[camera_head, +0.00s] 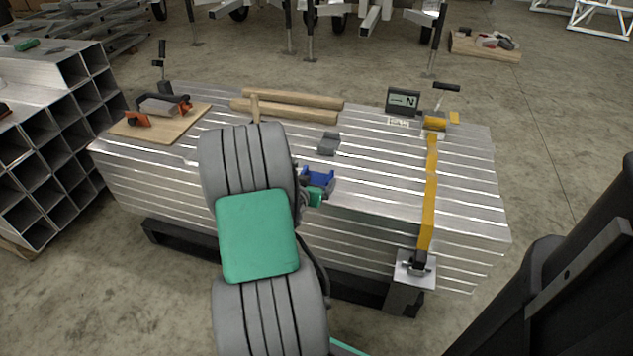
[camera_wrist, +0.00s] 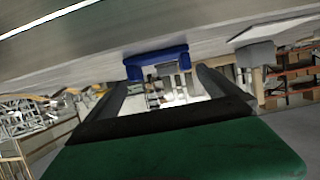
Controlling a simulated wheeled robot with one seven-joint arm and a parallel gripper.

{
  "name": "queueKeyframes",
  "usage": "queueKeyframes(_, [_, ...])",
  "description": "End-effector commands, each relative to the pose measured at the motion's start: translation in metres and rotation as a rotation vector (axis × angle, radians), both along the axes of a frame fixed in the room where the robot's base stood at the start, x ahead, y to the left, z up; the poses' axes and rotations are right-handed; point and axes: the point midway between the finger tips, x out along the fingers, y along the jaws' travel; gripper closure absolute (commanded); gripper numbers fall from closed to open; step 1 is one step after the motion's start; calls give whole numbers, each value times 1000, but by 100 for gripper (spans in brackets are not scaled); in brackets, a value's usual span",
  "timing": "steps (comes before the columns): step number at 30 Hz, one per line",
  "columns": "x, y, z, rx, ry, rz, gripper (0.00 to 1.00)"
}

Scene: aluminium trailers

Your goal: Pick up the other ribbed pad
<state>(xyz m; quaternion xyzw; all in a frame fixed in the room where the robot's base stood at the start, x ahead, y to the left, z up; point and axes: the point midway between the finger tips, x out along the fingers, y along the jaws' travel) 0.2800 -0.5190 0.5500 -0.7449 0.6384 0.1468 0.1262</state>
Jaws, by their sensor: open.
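A blue piece (camera_head: 318,178) shows just beyond my gripper near the front edge of the metal stack; in the wrist view this blue piece (camera_wrist: 156,60) lies ahead of the fingers, apparently between them. A small dark grey block (camera_head: 328,143) lies on the stack top a little behind it. I cannot tell for certain which of these is the ribbed pad, as the ribs are too small to make out. My gripper (camera_wrist: 160,92) is open, with nothing between its fingers. My arm hides part of the stack top in the head view.
The aluminium stack (camera_head: 380,170) carries wooden bars (camera_head: 290,105), a board (camera_head: 160,125) with orange-ended clamps, a small display (camera_head: 403,101) and a yellow strap (camera_head: 430,195). Square tubes (camera_head: 55,130) stand at left. The stack top right of the grey block is mostly clear.

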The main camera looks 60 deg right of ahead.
Motion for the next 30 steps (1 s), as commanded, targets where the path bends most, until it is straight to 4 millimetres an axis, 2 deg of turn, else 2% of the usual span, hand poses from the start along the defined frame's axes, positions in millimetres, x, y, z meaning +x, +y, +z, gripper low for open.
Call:
queueKeyframes(6, [4,-33,-22,3,0,-1,0])
queueKeyframes(9, [7,-46,-25,2,0,0,0])
queueKeyframes(17, [8,-49,-23,3,2,3,0])
queueKeyframes(30, [8,-49,-23,3,1,4,36])
